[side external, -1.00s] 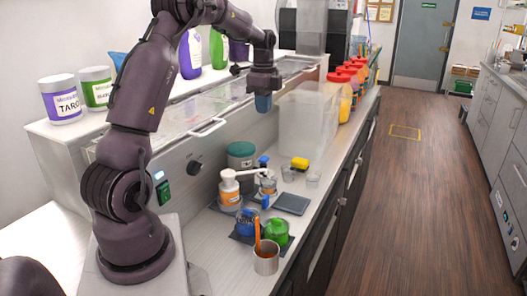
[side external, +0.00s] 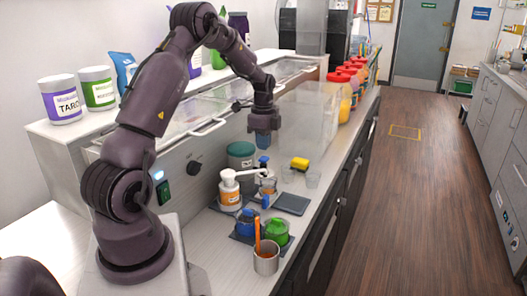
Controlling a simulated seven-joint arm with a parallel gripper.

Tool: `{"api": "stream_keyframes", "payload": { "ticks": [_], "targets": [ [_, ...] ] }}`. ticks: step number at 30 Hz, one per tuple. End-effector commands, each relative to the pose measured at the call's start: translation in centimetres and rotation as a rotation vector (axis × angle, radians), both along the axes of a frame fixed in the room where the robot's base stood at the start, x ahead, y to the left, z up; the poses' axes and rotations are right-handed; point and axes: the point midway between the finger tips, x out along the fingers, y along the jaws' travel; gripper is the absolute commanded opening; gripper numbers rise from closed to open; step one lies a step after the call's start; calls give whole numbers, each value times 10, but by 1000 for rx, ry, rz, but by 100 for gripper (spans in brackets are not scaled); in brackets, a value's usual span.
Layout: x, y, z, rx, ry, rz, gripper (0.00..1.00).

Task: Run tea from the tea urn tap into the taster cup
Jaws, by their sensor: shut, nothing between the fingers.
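My gripper (side external: 263,143) is shut and empty, pointing down above the counter, just over a small blue-topped item (side external: 263,161). A grey-green lidded container (side external: 241,156) stands to its left, against the machine front; I cannot tell whether it is the tea urn, and no tap shows clearly. Small clear cups stand on the counter to the lower right, one of them (side external: 313,180) near the front edge and another (side external: 288,174) beside it. Which one is the taster cup I cannot tell.
Blue (side external: 247,222) and green (side external: 276,233) pots and a metal cup (side external: 266,259) with an orange stick stand in front. A yellow item (side external: 299,163) and a dark flat pad (side external: 292,204) lie right.

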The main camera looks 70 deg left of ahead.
Motion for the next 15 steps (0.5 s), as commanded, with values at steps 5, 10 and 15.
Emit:
{"api": "stream_keyframes", "payload": {
  "ticks": [5, 10, 15],
  "targets": [
    [0, 0, -23, -1, 1, 0, 0],
    [0, 0, -30, 0, 0, 1, 0],
    [0, 0, -31, 1, -1, 0, 0]
  ]
}}
